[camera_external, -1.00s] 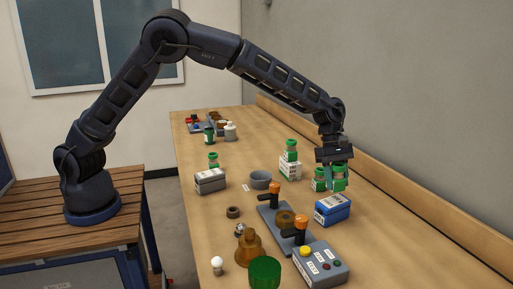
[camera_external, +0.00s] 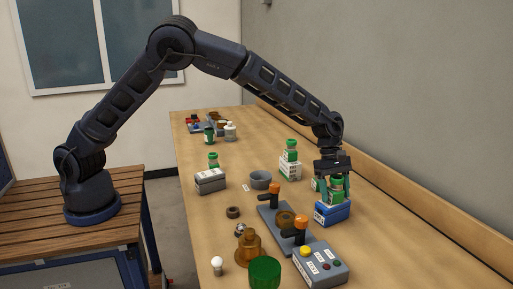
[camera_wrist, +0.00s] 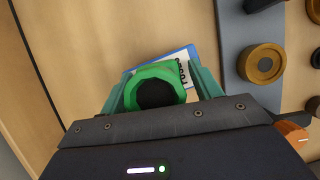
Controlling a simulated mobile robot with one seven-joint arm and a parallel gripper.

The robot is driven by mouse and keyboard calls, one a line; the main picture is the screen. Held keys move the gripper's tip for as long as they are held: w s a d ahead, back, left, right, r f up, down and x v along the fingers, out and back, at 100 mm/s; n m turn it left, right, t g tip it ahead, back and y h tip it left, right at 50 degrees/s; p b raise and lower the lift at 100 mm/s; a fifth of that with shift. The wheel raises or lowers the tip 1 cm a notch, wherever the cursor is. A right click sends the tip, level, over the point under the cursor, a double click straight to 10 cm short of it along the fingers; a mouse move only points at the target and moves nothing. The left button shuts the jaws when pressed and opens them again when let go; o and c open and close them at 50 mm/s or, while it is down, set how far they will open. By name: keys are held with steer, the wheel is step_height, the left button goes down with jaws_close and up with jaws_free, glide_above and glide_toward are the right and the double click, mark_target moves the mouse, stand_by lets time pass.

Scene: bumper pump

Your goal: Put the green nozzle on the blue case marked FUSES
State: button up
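The green nozzle (camera_external: 336,188) is between the fingers of my gripper (camera_external: 334,184), directly over the blue case (camera_external: 331,217). In the wrist view the nozzle (camera_wrist: 158,86) shows as a green ring with a dark opening, with a teal finger of my gripper (camera_wrist: 160,92) on each side of it. The blue case (camera_wrist: 178,53) lies under it, its white label partly covered; a few printed letters show. The nozzle's lower end is at or just above the case top; I cannot tell if they touch.
Another green-topped item (camera_external: 315,185) stands just behind the case. A green-and-white bottle on a white box (camera_external: 290,165) is farther back. A grey base with orange-topped levers (camera_external: 273,215) is left of the case, and a grey button box (camera_external: 320,266) is in front. The table to the right is clear.

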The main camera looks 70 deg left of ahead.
steer(key=shift+r, duration=0.1)
steer(key=v, duration=1.2)
steer(key=s+a+r+m+t, duration=0.1)
steer(key=s+a+r+m, duration=0.3)
steer(key=s+a+r, duration=0.7)
steer(key=s+a+r+m+t, duration=0.1)
steer(key=s+a+r+m, duration=0.3)
steer(key=s+a+r, duration=0.6)
steer(key=s+a+f+m+t+y, duration=0.1)
steer(key=s+a+f+m, duration=0.1)
steer(key=s, duration=0.9)
steer(key=s+a+f+m+y, duration=0.2)
steer(key=s+a+m, duration=0.1)
steer(key=s, duration=0.8)
steer(key=s+a+f+m+t+y, duration=0.1)
steer(key=s+a+f+m, duration=0.2)
steer(key=s, duration=0.8)
steer(key=shift+m+t, duration=0.3)
steer(key=shift+m, duration=0.7)
